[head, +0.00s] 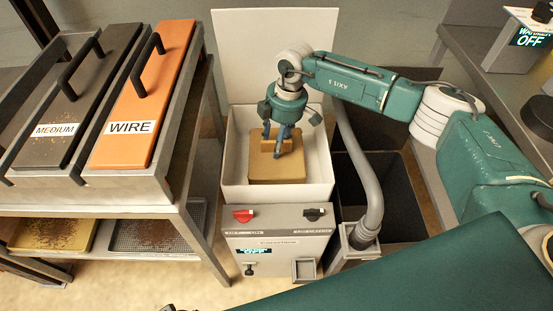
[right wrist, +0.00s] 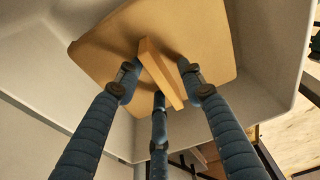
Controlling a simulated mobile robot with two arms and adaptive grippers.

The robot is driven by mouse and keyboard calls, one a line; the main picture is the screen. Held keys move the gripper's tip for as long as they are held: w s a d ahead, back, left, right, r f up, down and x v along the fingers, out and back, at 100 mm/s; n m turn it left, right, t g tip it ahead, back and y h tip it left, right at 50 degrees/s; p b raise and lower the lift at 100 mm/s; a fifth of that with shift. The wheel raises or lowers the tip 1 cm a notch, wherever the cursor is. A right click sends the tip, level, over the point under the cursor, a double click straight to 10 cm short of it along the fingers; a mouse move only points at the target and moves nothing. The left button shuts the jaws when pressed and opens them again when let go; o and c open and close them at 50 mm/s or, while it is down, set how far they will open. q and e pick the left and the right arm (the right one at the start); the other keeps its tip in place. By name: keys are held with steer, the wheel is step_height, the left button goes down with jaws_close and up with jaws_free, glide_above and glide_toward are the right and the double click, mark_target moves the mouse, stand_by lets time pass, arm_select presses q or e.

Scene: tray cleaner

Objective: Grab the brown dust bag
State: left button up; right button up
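The brown dust bag (head: 262,172) lies in the white open box (head: 228,160) of the machine, with a raised flat tab standing up from its top. My right gripper (head: 277,143) is above it, fingers pointing down around the tab. In the right wrist view the bag (right wrist: 205,40) fills the upper middle, and the tab (right wrist: 161,74) stands between the three spread blue fingers of the gripper (right wrist: 160,85). Gaps show between the side fingers and the tab; the third finger is close to the tab, and contact there is unclear. My left gripper is not visible.
The box's white lid (head: 270,45) stands open behind. A control panel with a red switch (head: 243,215) is in front. A grey hose (head: 370,185) runs along the right. A rack with orange WIRE (head: 140,100) and dark MEDIUM (head: 65,105) trays stands left.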

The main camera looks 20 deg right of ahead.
stand_by(0.7)
steer(key=shift+f, duration=0.1)
steer(key=c, duration=0.9)
jaws_close()
